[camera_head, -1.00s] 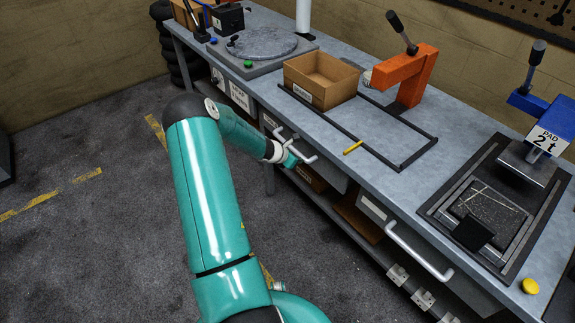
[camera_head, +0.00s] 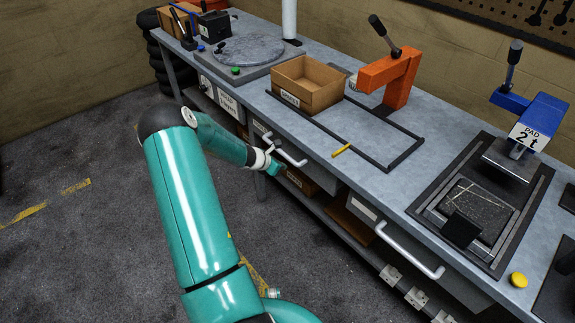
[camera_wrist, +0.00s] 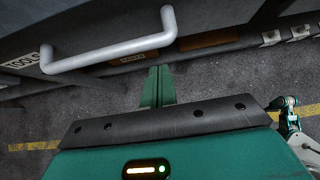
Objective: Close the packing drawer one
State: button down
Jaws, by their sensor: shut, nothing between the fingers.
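A grey drawer front (camera_head: 318,173) with a pale bar handle (camera_head: 291,154) is under the bench, left of its middle. I cannot read a number on it or tell how far it stands out. In the wrist view a grey drawer front (camera_wrist: 100,24) fills the top left, with a bar handle (camera_wrist: 115,50) and a label reading "TOOLS" (camera_wrist: 22,61). My gripper (camera_head: 277,168) is beside the handle, on the aisle side. In the wrist view its green fingers (camera_wrist: 159,72) are together and empty, just below the handle and apart from it.
A second drawer handle (camera_head: 408,252) juts from the bench at the right. A lower shelf (camera_head: 330,215) holds brown boxes. The floor (camera_head: 80,240) at the left is clear.

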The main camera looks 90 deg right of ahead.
jog(key=v, duration=1)
jog(key=shift+w+a, duration=0.25)
